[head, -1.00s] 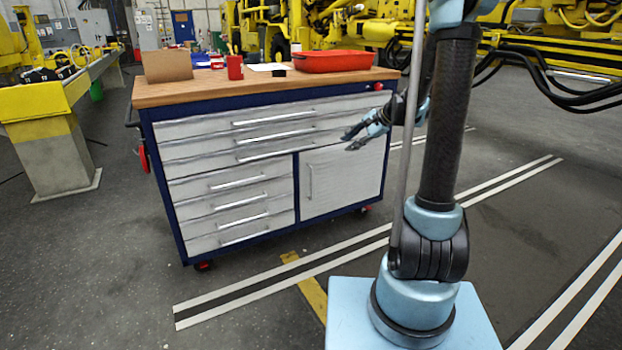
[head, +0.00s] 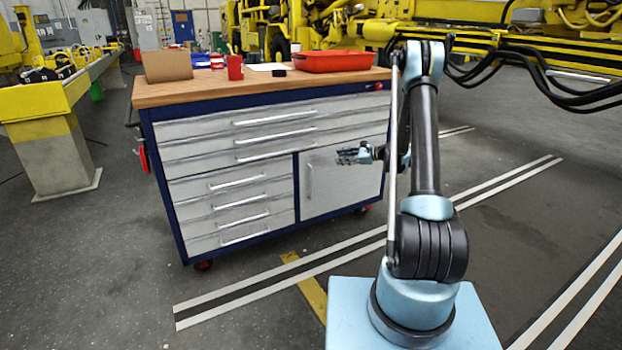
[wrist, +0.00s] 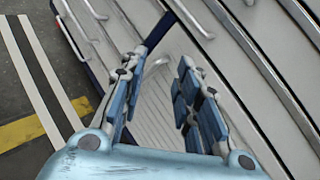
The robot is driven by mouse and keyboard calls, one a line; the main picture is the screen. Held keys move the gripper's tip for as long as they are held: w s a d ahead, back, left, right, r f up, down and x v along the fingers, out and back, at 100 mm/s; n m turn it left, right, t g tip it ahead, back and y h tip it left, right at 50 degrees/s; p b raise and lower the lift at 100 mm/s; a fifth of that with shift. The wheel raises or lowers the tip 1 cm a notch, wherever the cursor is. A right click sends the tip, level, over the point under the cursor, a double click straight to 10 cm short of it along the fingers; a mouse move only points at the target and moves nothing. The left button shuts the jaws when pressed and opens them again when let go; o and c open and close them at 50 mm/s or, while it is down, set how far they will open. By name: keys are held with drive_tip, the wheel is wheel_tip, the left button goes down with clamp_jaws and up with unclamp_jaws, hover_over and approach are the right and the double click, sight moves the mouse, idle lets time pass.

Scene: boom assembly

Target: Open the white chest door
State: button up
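The white chest door (head: 335,192) is shut, at the lower right of the chest front. Its upright handle (head: 309,182) is near the door's left edge. My gripper (head: 347,156) is in front of the door's upper part, to the right of the handle in the head view, and points left. In the wrist view, my gripper (wrist: 163,60) is open with its fingers apart, and the door's white panel (wrist: 155,115) shows between them. I see nothing held. Whether the fingers touch the door cannot be told, and the handle is not clear in the wrist view.
Several drawers (head: 232,206) with bar handles are shut beside and above the door. A red tray (head: 335,62), a red mug (head: 235,67) and a cardboard box (head: 167,65) stand on the wooden top (head: 240,92). The floor in front is clear.

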wheel_tip(320, 180, down, 15)
drive_tip(key=w+m+t+y, duration=0.2)
drive_tip(key=w+m+y, duration=0.1)
drive_tip(key=m, duration=0.2)
drive_tip(key=x, duration=1.6)
drive_tip(key=shift+a, duration=0.35)
drive_tip(key=shift+s, duration=0.1)
drive_tip(key=shift+c, duration=0.6)
clamp_jaws()
drive_tip(key=shift+a, duration=0.1)
